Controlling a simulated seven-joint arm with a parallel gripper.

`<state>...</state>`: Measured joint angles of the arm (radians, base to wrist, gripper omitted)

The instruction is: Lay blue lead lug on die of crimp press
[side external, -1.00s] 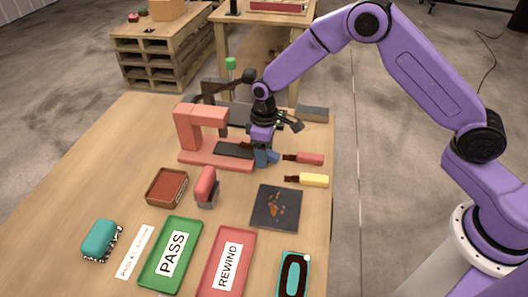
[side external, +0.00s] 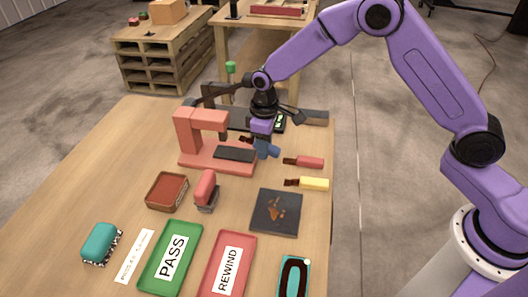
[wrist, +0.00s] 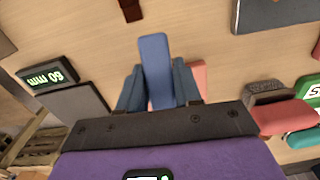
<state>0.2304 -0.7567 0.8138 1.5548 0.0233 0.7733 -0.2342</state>
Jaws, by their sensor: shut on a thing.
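My gripper (side external: 263,142) is shut on the blue lead (side external: 268,151), which is held above the table at the right side of the crimp press. In the wrist view the blue lead (wrist: 155,60) stands between the two fingers of my gripper (wrist: 158,88). A dark brown lug (side external: 245,139) points left from it in the side view. The salmon-red crimp press (side external: 188,135) has an upright arm and a base. Its dark flat die plate (side external: 234,154) lies just left of and below the blue lead. The lug appears apart from the die.
A red lead (side external: 309,161) and a yellow lead (side external: 314,183) lie to the right. A dark mat (side external: 287,200), a red stamp (side external: 206,188), a brown tray (side external: 167,191), a green PASS tray (side external: 188,230) and a red REWIND tray (side external: 245,245) lie nearer. A display (wrist: 46,77) shows in the wrist view.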

